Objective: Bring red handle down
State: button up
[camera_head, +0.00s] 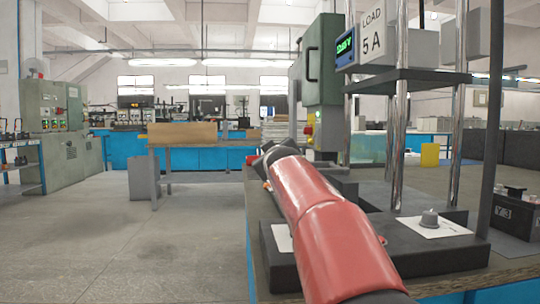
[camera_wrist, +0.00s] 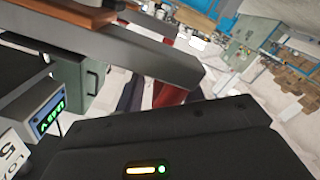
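In the head view my red arm reaches forward over the bench, and my dark gripper (camera_head: 272,152) is at its far end, small and partly hidden by the arm. A small red patch (camera_head: 251,159) shows just left of it; I cannot tell whether it is the handle. In the wrist view a black housing with a lit strip fills the bottom. A red piece (camera_wrist: 172,94) shows beyond it, under a grey bar, partly hidden; I cannot tell whether it is the handle. The fingertips cannot be made out.
A green cabinet (camera_head: 322,62) stands ahead, beside a meter with a green display (camera_head: 345,47) and a "LOAD 5 A" sign (camera_head: 372,35). Chrome posts (camera_head: 400,150) rise from the dark base (camera_head: 440,258) at right.

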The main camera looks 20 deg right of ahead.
jog(key=shift+d+f, duration=0.1)
jog(key=shift+f, duration=0.1)
jog(key=shift+s, duration=0.15)
jog(key=b+v, duration=0.1)
jog(key=v, duration=0.6)
jog(key=shift+s+b, duration=0.2)
jog(key=shift+b, duration=0.1)
